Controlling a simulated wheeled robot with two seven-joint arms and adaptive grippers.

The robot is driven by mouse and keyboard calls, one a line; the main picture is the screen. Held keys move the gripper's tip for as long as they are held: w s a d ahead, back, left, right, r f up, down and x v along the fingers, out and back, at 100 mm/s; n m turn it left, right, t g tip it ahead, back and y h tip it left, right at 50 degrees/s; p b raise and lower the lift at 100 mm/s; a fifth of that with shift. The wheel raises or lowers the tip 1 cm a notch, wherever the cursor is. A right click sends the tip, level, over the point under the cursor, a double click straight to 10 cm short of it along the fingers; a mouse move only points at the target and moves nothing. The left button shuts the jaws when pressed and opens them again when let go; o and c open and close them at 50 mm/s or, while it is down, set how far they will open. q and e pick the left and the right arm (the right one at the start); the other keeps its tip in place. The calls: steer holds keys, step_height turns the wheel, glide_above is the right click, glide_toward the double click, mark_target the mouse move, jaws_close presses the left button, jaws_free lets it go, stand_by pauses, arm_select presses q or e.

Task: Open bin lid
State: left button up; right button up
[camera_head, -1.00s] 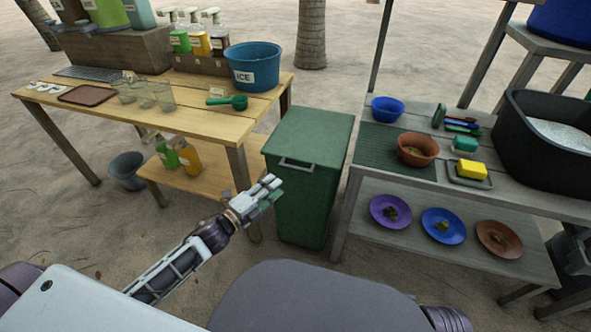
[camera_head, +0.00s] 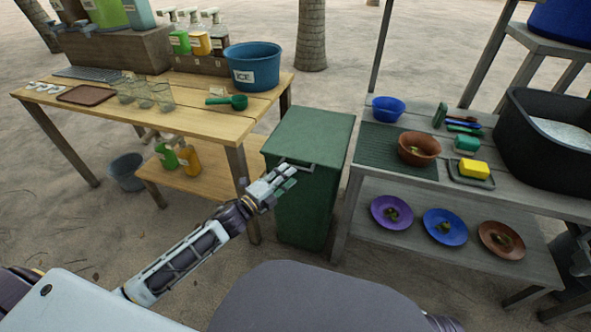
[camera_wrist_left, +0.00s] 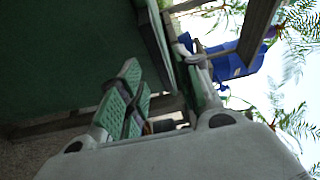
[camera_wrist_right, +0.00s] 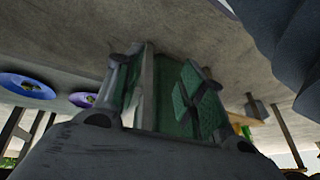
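A green bin (camera_head: 308,205) stands between the two tables, with its green lid (camera_head: 312,137) lying flat and shut on top. A grey bar handle (camera_head: 311,168) sits on the front edge of the lid. My left gripper (camera_head: 289,176) is open at the bin's front, its fingertips beside and partly over the handle's left end. In the left wrist view the spread fingers (camera_wrist_left: 160,62) are close to the dark green bin wall (camera_wrist_left: 65,55). I cannot tell whether they touch the handle. My right gripper (camera_wrist_right: 162,65) is open and empty in the right wrist view, outside the head view.
A wooden table (camera_head: 200,117) on the left holds a blue ice bucket (camera_head: 252,75), glasses and bottles. A grey table (camera_head: 345,195) close to the bin's right side holds bowls, sponges and a black tub (camera_head: 520,170). Plates lie on its lower shelf. Sand is open in front.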

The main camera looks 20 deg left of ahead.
mark_target(296, 167)
arm_select(q)
steer(key=shift+b+x, duration=0.5)
steer(key=shift+x, duration=2)
arm_select(e)
steer(key=shift+w+a+f, duration=0.1)
steer(key=shift+a+f, duration=0.05)
steer(key=shift+f, duration=0.45)
steer(key=shift+a+f, duration=0.15)
steer(key=shift+f, duration=0.45)
arm_select(q)
steer(key=shift+c, duration=0.3)
jaws_close()
